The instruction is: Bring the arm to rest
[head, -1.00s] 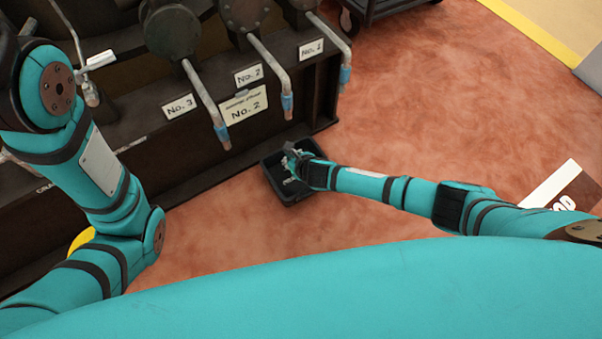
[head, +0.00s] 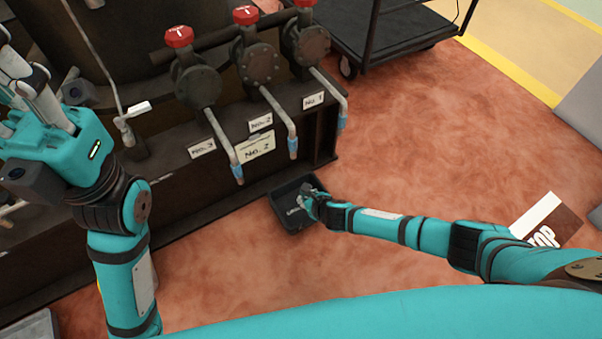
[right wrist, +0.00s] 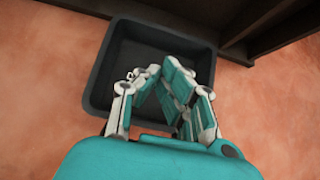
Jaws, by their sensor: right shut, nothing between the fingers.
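My right gripper (head: 306,206) is over the dark bin (head: 282,226), which sits on the floor below the pipes. In the right wrist view the fingers (right wrist: 163,72) converge inside the outline of the bin (right wrist: 97,92); they are shut and hold nothing. The part of the bin floor that shows is dark and bare. My left gripper (head: 30,75) is raised at the upper left, its pale fingers pointing up and left. Its fingertips are partly out of frame, and I cannot tell if it is open.
Pipes with red-topped valves (head: 179,37) and blue-tipped outlets (head: 238,172) stand over a dark base with labels No. 1, No. 2 and No. 3. A black cart (head: 385,45) stands at the back.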

